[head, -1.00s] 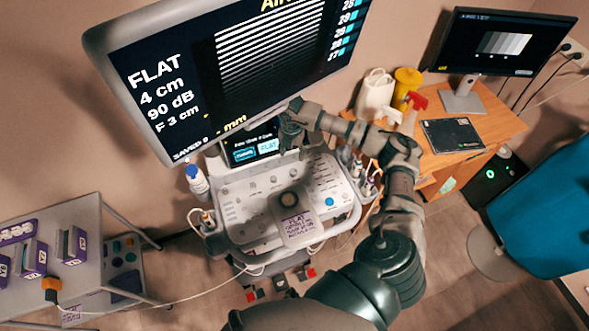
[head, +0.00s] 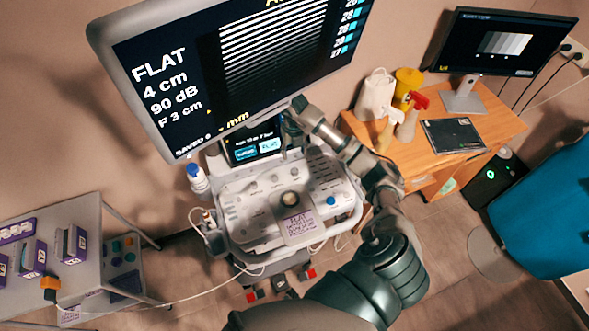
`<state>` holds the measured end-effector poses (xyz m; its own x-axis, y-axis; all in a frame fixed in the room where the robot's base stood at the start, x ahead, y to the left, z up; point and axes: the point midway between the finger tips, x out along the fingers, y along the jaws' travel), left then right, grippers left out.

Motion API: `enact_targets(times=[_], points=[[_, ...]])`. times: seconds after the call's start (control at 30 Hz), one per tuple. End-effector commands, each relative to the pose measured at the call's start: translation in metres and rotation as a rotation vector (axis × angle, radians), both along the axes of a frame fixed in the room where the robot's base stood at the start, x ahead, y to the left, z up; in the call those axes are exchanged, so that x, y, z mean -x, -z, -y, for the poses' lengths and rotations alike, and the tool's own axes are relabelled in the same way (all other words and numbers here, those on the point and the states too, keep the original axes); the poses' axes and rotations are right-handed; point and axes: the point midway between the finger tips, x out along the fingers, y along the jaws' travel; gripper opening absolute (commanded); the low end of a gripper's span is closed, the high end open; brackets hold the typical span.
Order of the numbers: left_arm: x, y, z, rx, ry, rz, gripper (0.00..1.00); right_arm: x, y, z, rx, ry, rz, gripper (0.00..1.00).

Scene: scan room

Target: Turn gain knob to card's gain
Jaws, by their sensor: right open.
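The ultrasound console's control panel (head: 250,220) shows below the big monitor, with several small knobs and a round trackball (head: 290,199). The knob labels are too small to read. A card (head: 298,224) headed "FLAT" lies at the panel's front; its smaller lines are not legible. My right gripper (head: 293,151) is open and empty, fingers pointing down over the panel's back edge, beside the small touchscreen (head: 256,146). It hides part of that edge, and I cannot tell whether it touches a knob. My left gripper is out of view.
The big monitor (head: 170,65) reads FLAT, 4 cm, 90 dB, F 3 cm and overhangs close to my gripper. A wooden desk (head: 430,165) with spray bottles stands right. A bottle (head: 197,179) is left of the panel, a metal cart (head: 90,225) further left.

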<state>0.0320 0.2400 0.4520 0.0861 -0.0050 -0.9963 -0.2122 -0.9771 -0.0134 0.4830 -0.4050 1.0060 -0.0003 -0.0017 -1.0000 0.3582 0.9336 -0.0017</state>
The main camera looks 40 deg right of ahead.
Motion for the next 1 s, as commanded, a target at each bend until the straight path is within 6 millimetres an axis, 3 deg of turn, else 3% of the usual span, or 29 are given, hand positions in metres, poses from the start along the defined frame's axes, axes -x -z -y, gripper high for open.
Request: enact_targets(times=[0.53, 0.7, 1.0], points=[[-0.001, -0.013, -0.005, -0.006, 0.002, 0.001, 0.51, 0.001, 0.100, 0.003, -0.005, 0.002, -0.004, 0.58], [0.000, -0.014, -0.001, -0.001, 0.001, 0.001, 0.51, 0.000, 0.114, 0.002, -0.003, 0.001, -0.001, 0.58], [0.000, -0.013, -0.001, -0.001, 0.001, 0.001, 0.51, 0.000, 0.117, 0.002, -0.001, 0.001, -0.001, 0.58]])
